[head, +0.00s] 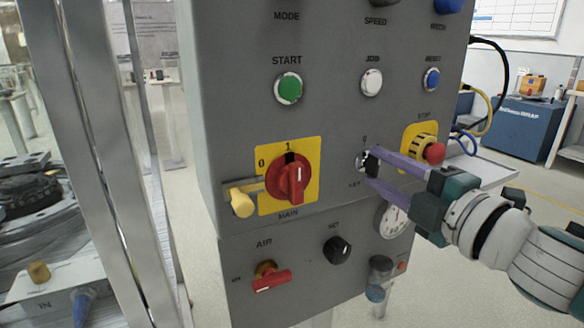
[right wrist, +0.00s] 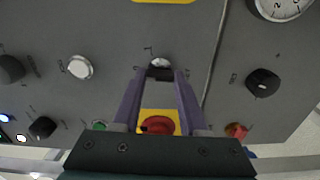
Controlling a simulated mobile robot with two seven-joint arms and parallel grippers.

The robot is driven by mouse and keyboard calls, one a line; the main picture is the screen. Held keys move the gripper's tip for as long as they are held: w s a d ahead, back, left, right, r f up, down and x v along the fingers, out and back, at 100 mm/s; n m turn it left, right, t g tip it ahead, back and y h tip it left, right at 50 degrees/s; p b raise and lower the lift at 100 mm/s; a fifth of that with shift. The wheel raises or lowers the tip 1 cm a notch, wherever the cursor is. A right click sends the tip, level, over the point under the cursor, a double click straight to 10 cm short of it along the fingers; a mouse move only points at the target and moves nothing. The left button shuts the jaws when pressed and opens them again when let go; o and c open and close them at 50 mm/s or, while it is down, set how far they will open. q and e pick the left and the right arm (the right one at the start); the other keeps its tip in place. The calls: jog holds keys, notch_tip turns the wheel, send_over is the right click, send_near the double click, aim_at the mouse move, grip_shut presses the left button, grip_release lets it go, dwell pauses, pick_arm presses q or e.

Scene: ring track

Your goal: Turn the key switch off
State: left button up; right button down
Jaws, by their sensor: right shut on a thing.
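The key switch (head: 361,161) is a small round silver lock on the grey panel, with a black key (head: 372,164) in it. A "0" mark shows above it and a small label below. My right gripper (head: 372,168) comes in from the right, its two purple fingers shut on the key, one above and one below. In the right wrist view the fingertips (right wrist: 160,74) meet at the key switch (right wrist: 160,64), and they partly hide the key, so its exact angle is hard to tell. My left gripper is not in view.
Close by are the yellow-backed red STOP button (head: 434,153), a gauge (head: 393,219), the black SET knob (head: 337,249) and the white JOG button (head: 371,82). The red MAIN switch (head: 289,183), with a brass padlock (head: 242,203) beside it, is left. Metal posts (head: 105,150) stand farther left.

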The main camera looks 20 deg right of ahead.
jog(key=shift+n, duration=0.5)
jog(key=shift+c, duration=2.2)
grip_release()
jog(key=s, duration=1)
jog(key=shift+d, duration=0.4)
